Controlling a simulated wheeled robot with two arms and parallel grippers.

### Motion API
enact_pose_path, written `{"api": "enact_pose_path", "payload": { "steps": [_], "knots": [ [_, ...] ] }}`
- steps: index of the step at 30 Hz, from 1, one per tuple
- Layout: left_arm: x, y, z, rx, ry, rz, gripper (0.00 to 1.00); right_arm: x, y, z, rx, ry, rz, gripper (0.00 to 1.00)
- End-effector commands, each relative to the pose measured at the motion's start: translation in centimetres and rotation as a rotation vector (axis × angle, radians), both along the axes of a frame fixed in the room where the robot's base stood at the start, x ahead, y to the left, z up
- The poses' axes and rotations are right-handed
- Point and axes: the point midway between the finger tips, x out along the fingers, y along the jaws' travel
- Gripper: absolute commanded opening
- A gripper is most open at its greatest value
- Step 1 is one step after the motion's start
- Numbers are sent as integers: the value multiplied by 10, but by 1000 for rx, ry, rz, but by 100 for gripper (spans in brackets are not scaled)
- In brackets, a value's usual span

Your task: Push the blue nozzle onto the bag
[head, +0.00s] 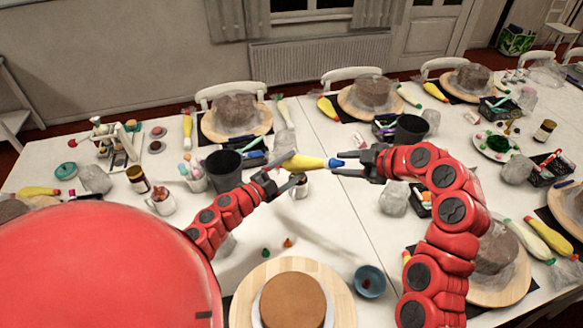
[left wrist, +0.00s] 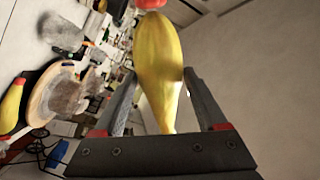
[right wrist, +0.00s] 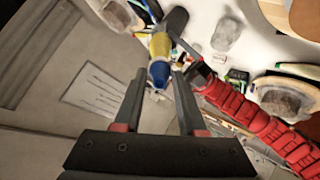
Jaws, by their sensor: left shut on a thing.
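A yellow piping bag (head: 303,163) is held in the air above the table, lying roughly level. My left gripper (head: 285,179) is shut on it; the bag also fills the middle of the left wrist view (left wrist: 157,60). The blue nozzle (head: 334,162) is at the bag's right end, in line with it. My right gripper (head: 350,161) faces the nozzle from the right. In the right wrist view the nozzle (right wrist: 159,75) shows between the fingertips, with gaps on both sides, so this gripper looks open. How firmly the nozzle sits on the bag cannot be told.
A brown cake (head: 293,301) stands on a round wooden turntable (head: 243,291) at the front. A blue bowl (head: 370,281) is beside it. A dark cup (head: 223,170) stands behind my left arm. Several wrapped cakes and other bags crowd the back and right.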

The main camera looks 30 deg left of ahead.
Motion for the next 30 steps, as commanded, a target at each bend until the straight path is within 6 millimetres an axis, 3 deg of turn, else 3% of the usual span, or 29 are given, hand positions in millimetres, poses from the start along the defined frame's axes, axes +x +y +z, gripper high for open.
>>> {"api": "enact_pose_path", "payload": {
  "steps": [1, 3, 16, 30],
  "knots": [
    [0, 0, 0, 0, -1, 1, 48, 0, 0, 0, 0, 0, 0, 50],
    [0, 0, 0, 0, -1, 1, 48, 0, 0, 0, 0, 0, 0, 62],
    [0, 0, 0, 0, -1, 1, 48, 0, -6, 5, 1, -1, -1, 62],
    [0, 0, 0, 0, 0, 1, 48, -9, -60, 43, 2, -2, -2, 62]
  ]
}}
